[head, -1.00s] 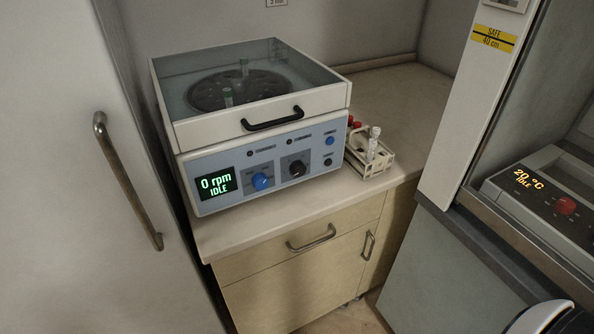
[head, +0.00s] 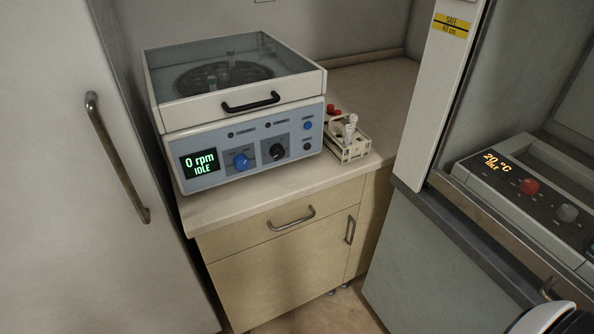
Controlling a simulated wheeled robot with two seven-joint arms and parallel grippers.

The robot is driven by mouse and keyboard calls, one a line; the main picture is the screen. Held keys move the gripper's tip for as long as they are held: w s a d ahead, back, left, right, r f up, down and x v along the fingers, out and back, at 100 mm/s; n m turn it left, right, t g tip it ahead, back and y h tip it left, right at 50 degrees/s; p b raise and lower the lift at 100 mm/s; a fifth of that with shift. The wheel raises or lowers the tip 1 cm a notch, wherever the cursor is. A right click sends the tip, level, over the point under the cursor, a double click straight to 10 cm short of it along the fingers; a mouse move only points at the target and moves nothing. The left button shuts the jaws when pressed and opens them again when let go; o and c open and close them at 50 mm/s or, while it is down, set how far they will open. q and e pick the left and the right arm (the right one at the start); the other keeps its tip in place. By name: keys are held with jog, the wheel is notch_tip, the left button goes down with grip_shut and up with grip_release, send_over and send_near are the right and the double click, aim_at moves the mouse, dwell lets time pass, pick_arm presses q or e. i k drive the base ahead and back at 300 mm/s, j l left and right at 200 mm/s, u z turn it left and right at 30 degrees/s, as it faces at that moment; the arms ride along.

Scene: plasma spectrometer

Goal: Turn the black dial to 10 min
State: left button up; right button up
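The black dial (head: 277,151) is on the front panel of a centrifuge (head: 240,108), to the right of a blue dial (head: 241,162). Its pointer setting is too small to read. The green display (head: 199,163) left of the dials reads 0 rpm, IDLE. The centrifuge stands on the counter with its glass-topped lid closed. Neither of my grippers shows in the head view. A white and black rounded part at the lower right corner seems to be mine.
A rack with tubes (head: 347,138) stands right of the centrifuge on the counter (head: 210,213). A tall door with a handle (head: 117,158) is at left. A fume hood at right holds a device (head: 538,190) reading 20 °C. Floor shows at the cabinet's foot.

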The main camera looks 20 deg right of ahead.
aim_at(277, 150)
jog(key=k+z, duration=0.1)
jog(key=z, duration=0.3)
jog(key=k+l+z, duration=0.1)
jog(key=z, duration=0.3)
jog(key=k+l+z, duration=0.1)
jog(key=z, duration=0.7)
